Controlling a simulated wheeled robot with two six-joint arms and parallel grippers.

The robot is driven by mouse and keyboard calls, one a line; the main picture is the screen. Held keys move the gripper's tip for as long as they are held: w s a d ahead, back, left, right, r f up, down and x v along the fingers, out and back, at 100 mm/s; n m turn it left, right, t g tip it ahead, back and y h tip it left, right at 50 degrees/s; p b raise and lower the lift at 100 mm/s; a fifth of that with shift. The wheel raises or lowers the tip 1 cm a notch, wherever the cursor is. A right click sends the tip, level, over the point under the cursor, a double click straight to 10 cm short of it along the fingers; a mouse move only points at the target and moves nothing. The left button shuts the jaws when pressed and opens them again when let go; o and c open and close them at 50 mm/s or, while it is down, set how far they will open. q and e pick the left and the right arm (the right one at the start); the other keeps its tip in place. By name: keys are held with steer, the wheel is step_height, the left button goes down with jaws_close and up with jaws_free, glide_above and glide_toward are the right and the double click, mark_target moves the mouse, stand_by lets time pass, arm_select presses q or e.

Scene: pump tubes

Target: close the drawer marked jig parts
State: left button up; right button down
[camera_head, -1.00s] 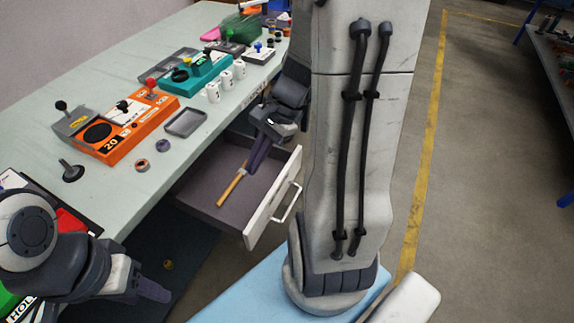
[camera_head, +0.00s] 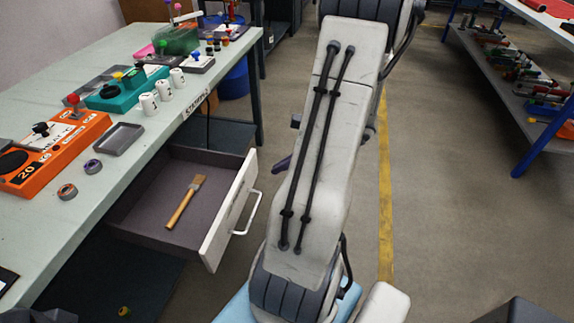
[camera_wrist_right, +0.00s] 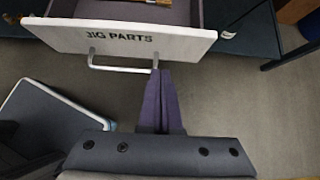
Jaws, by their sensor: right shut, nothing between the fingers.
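The drawer (camera_head: 226,215) is pulled out from under the bench, with a white front and a grey inside. Its front reads "JIG PARTS" in the right wrist view (camera_wrist_right: 75,38). A bar handle (camera_head: 249,214) is on the front; it also shows in the right wrist view (camera_wrist_right: 110,68). A brush (camera_head: 184,203) with a wooden handle lies in the drawer. My right gripper (camera_head: 281,166) is shut and empty, outside the drawer front. In the right wrist view its purple fingertips (camera_wrist_right: 160,74) are by the handle's right end; I cannot tell whether they touch. My left gripper is out of view.
The bench top (camera_head: 93,205) carries an orange unit (camera_head: 62,150), a grey tray (camera_head: 118,139), several white cups and a teal unit (camera_head: 128,90). The floor (camera_head: 440,220) to the right is clear up to a shelf rack (camera_head: 500,75).

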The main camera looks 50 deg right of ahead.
steer(key=w+f, duration=0.1)
steer(key=w, duration=0.1)
steer(key=w+a+f+b, duration=0.1)
steer(key=w, duration=0.1)
steer(key=w+a+f, duration=0.1)
steer(key=shift+w+a+f+b, duration=0.1)
steer(key=shift+w+a+b, duration=0.1)
steer(key=shift+w+b, duration=0.2)
steer(key=shift+w+a, duration=0.2)
steer(key=shift+w, duration=0.25)
